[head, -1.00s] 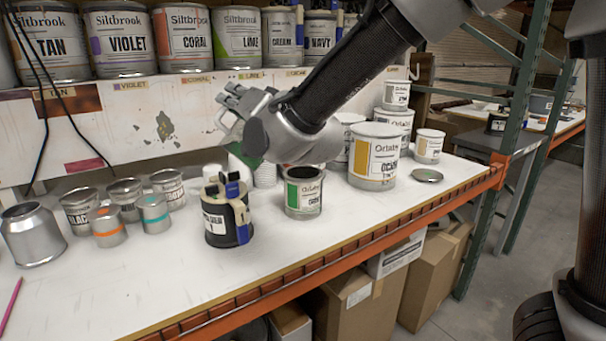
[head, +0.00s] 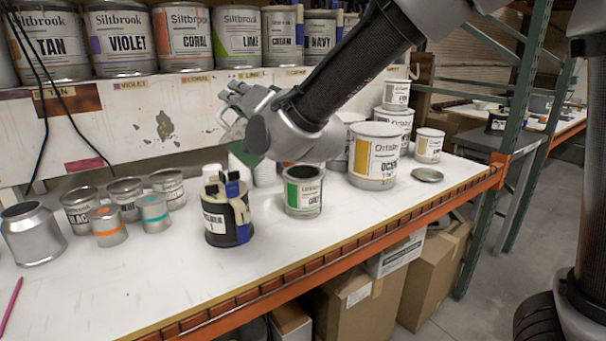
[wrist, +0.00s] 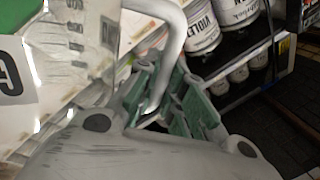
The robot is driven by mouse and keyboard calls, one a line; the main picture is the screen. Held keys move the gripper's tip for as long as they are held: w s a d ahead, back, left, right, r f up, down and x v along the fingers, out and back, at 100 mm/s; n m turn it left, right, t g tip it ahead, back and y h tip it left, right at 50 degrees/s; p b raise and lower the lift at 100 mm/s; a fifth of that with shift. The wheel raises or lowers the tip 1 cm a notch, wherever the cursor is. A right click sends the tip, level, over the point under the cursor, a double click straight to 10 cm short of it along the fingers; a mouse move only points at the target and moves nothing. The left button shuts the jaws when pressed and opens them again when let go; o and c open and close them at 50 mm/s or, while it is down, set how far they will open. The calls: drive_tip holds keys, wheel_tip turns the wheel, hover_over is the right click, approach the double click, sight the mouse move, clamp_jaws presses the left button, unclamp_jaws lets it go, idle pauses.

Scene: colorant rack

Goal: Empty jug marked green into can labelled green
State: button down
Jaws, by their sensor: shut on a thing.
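A pale jug (wrist: 70,55) with a green patch and a scale on its side fills the left of the wrist view, tilted there. Its light handle (wrist: 172,45) runs down between the green-padded fingers of my gripper (wrist: 168,105), which is shut on it. An open can with a green label (head: 303,190) stands upright near the table's front edge, to the right of and nearer than that part. Its inside looks dark. My arm hides most of the jug and its mouth.
A dark container with blue clips (head: 227,212) stands just left of the green can. A large ochre can (head: 374,158) and a loose lid (head: 427,175) are to the right. Small tins (head: 109,226) stand at left. A shelf of paint cans (head: 237,40) runs behind.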

drive_tip(key=shift+w+d+r+m, duration=0.25)
drive_tip(key=shift+d+m, duration=0.2)
drive_tip(key=shift+m, duration=0.25)
drive_tip(key=shift+w+d+r+m, duration=0.15)
drive_tip(key=shift+w+d+m, duration=0.25)
drive_tip(key=shift+m, duration=0.3)
idle(1.5)
drive_tip(key=shift+w+d+f+m+t+p, duration=0.5)
drive_tip(key=shift+d+f+m+p, duration=0.3)
drive_tip(key=shift+m, duration=0.3)
idle(4.0)
